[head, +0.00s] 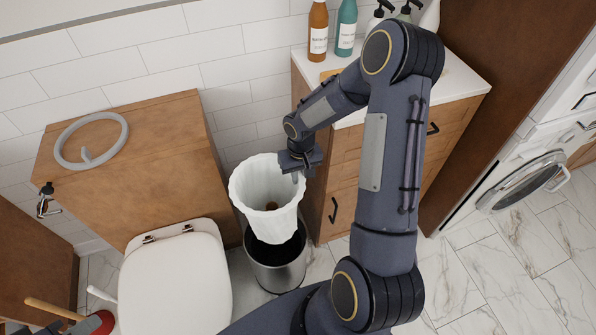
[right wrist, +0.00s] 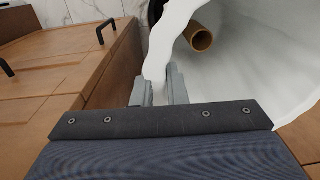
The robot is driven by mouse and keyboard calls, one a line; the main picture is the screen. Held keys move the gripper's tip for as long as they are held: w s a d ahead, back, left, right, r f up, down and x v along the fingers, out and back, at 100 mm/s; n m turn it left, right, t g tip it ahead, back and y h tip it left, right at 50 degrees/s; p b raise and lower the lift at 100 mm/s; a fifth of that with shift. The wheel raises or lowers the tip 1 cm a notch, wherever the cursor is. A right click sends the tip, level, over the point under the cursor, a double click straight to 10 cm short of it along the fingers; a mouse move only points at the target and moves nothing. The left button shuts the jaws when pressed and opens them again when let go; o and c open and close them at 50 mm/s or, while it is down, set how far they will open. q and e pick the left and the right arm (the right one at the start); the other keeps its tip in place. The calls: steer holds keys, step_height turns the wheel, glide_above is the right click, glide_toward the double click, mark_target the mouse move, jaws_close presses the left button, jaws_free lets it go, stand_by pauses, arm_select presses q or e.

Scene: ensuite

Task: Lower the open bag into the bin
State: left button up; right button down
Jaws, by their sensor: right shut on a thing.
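The open white bag (head: 262,215) hangs from my right gripper (head: 298,172) in the head view, its wide mouth facing up. My right gripper is shut on the bag's rim at its right side. The bag's lower end is over the dark opening of the steel bin (head: 277,268); I cannot tell how far inside it reaches. The right wrist view shows the fingers (right wrist: 160,88) pinching the white bag wall (right wrist: 245,75). A brown cardboard tube (right wrist: 198,37) lies inside the bag. My left gripper is not in view.
The toilet (head: 175,280) stands left of the bin, with a wooden cistern box (head: 150,165) behind it bearing a grey ring (head: 92,140). A wooden cabinet (head: 345,180) stands close on the right, with bottles (head: 318,30) on top. Open marble floor (head: 500,275) lies further right.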

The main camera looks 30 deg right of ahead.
step_height(320, 180, down, 22)
steer(key=b, duration=1.7)
steer(key=shift+r, duration=0.25)
steer(key=shift+a+b, duration=0.35)
steer(key=shift+b, duration=0.15)
stand_by(0.5)
steer(key=c, duration=1.4)
jaws_free()
steer(key=shift+o, duration=0.6)
steer(key=o, duration=1.3)
